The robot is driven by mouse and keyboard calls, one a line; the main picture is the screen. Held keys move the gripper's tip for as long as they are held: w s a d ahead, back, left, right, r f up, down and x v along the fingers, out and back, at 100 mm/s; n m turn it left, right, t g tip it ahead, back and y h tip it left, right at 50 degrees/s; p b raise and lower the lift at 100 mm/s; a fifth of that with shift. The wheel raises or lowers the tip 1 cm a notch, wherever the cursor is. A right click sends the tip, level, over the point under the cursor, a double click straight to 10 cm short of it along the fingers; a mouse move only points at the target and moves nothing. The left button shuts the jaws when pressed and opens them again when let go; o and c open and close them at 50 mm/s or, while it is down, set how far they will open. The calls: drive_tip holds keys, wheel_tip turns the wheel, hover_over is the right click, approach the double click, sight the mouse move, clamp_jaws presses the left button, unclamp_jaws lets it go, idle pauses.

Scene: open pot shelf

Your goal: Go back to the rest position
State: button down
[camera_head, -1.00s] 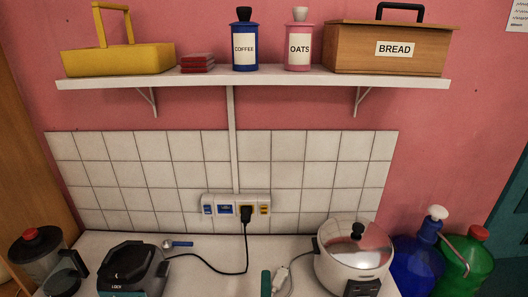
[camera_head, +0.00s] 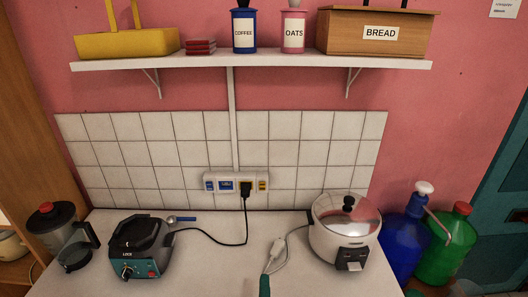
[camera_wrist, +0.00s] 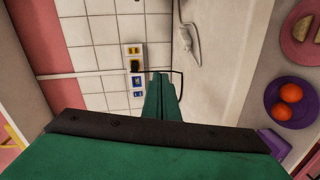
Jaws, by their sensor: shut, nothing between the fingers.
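My gripper (camera_wrist: 161,80) shows in the wrist view, its two green fingers together and empty. They point toward the tiled wall and counter, touching nothing that I can see. In the head view only a green piece at the bottom edge shows, which looks like my fingertips (camera_head: 264,286). It appears over the counter (camera_head: 215,265), left of the white cooker (camera_head: 345,240). The rest of my arm is hidden there.
A socket strip (camera_head: 236,184) holds a black plug. A white cable plug (camera_head: 279,247) lies beside the cooker. A teal-and-black appliance (camera_head: 140,250) and jug (camera_head: 60,235) stand left, bottles (camera_head: 405,240) right. The shelf (camera_head: 250,62) spans above. Plates of food (camera_wrist: 292,103) show in the wrist view.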

drive_tip(key=s+f+m, duration=0.4)
drive_tip(key=s+f, duration=0.1)
drive_tip(key=s, duration=0.3)
drive_tip(key=s+f+m, duration=0.4)
drive_tip(key=s+f, duration=0.1)
drive_tip(key=s, duration=0.3)
drive_tip(key=s+m+g, duration=0.1)
drive_tip(key=s+m, duration=0.7)
drive_tip(key=s, duration=0.8)
drive_tip(key=shift+s+a, duration=0.15)
drive_tip(key=shift+s, duration=0.05)
